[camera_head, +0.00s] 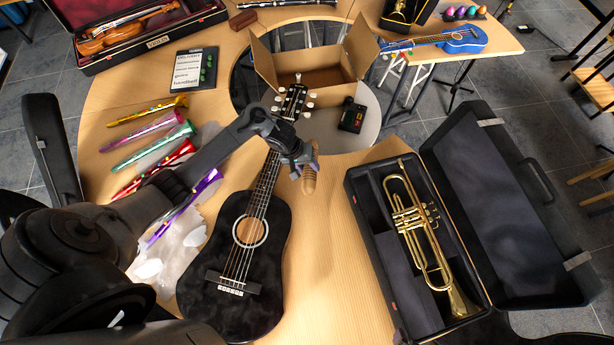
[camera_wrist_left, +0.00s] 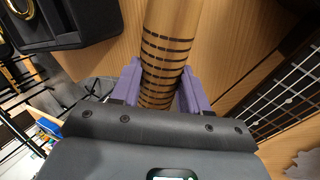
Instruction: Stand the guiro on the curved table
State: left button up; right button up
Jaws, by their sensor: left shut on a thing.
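The guiro (camera_head: 310,181) is a tan wooden tube with dark ring grooves, just right of the black guitar's neck in the head view. My left gripper (camera_head: 303,163) is shut on it. In the left wrist view the guiro (camera_wrist_left: 168,45) runs between the purple fingers of the left gripper (camera_wrist_left: 160,90). It looks roughly upright in the head view, over the bare part of the curved wooden table (camera_head: 335,225). I cannot tell whether its lower end touches the table. My right gripper is not in view.
A black guitar (camera_head: 225,270) lies left of the guiro. An open trumpet case (camera_head: 395,305) holding a trumpet (camera_head: 418,235) lies to the right. An open cardboard box (camera_head: 345,92) and a small black device (camera_head: 352,115) are behind. Colored horns (camera_head: 150,155) lie left.

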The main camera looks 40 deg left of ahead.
aim_at(307, 172)
pick_arm(q)
notch_tip(307, 172, down, 5)
jog(key=shift+w+r+b, duration=0.1)
jog(key=shift+r+b, duration=0.1)
jog(key=shift+b, duration=0.4)
jog(key=shift+f+b, duration=0.65)
jog(key=shift+f, duration=1.25)
jog(key=shift+f, duration=0.15)
jog(key=o, duration=1.2)
jog(key=shift+c, duration=0.2)
